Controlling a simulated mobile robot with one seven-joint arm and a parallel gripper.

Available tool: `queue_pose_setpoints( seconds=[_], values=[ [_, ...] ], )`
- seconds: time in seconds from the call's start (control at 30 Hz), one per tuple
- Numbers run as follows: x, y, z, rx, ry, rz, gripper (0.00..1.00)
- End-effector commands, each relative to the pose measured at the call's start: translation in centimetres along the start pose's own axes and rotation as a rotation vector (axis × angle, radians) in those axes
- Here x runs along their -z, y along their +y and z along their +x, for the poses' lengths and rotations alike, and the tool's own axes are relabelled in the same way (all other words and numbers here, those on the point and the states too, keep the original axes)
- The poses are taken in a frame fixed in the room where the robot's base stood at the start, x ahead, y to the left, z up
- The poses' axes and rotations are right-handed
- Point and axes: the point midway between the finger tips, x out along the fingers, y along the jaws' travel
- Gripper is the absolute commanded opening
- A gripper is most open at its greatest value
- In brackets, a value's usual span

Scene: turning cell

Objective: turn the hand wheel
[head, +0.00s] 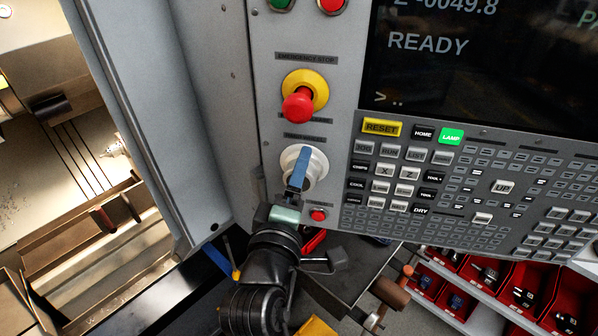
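The hand wheel (317,168) is a round white dial with a blue bar across its face, on the grey control panel below the emergency stop. The blue bar stands nearly upright, tilted slightly. My gripper (276,190) comes up from below, at the lower left of the wheel. Its dark fingers are close to the lower end of the blue bar. I cannot tell whether they touch it or how far apart they are.
A red emergency stop (298,104) on a yellow collar sits just above the wheel. A small red button (318,215) is just below right. A keypad (400,175) and screen (480,60) lie to the right. Red bins (480,275) stand lower right; the machine door (160,110) is left.

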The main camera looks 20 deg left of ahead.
Motion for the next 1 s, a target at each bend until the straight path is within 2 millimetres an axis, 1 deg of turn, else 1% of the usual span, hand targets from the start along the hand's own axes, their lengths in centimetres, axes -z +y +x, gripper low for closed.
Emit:
queue_pose_setpoints(
  seconds=[0.53, 0.57, 0.6, 0.63, 0.87, 1.0],
  values=[
    [0.0, -0.18, -0.01, 0.003, -0.001, -0.025, 0.28],
    [0.0, -0.18, -0.01, 0.003, -0.001, -0.025, 0.87],
    [0.0, -0.18, -0.01, 0.003, -0.001, -0.025, 0.94],
    [0.0, -0.17, -0.01, 0.003, -0.001, -0.024, 0.97],
    [0.0, -0.09, 0.0, 0.001, -0.001, -0.024, 0.97],
    [0.0, -0.16, -0.41, 0.001, 0.0, -0.024, 0.97]
  ],
)
